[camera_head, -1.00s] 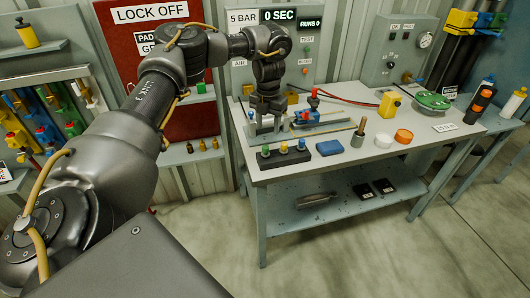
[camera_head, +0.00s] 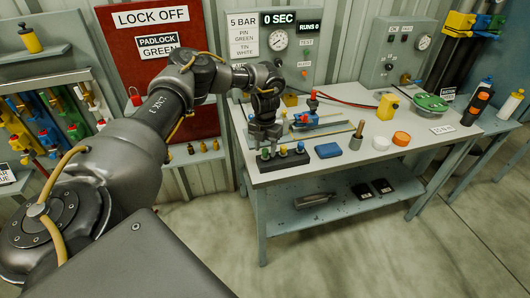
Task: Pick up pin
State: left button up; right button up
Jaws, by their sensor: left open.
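A black block (camera_head: 286,162) at the front left of the workbench holds small upright pins with coloured heads. The leftmost pin (camera_head: 265,154) looks green. The middle pin (camera_head: 283,150) and the right pin (camera_head: 300,147) have yellow and blue heads, too small to tell apart surely. My left gripper (camera_head: 267,147) points down, open, with its fingertips at the left end of the block, close to the green pin. I cannot tell whether the fingers are around the pin or just behind it. My right gripper is not in view.
A dark blue pad (camera_head: 328,150) lies right of the block. A brush pot (camera_head: 356,138), a white tin (camera_head: 381,142) and an orange lid (camera_head: 402,138) are farther right. A wall sign (camera_head: 243,40) reads PIN GREEN, TIN WHITE.

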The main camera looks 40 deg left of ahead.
pick_arm(q)
notch_tip(320, 180, down, 2)
jog(key=c, duration=0.8)
jog(key=shift+r, duration=0.1)
jog(key=shift+c, duration=0.2)
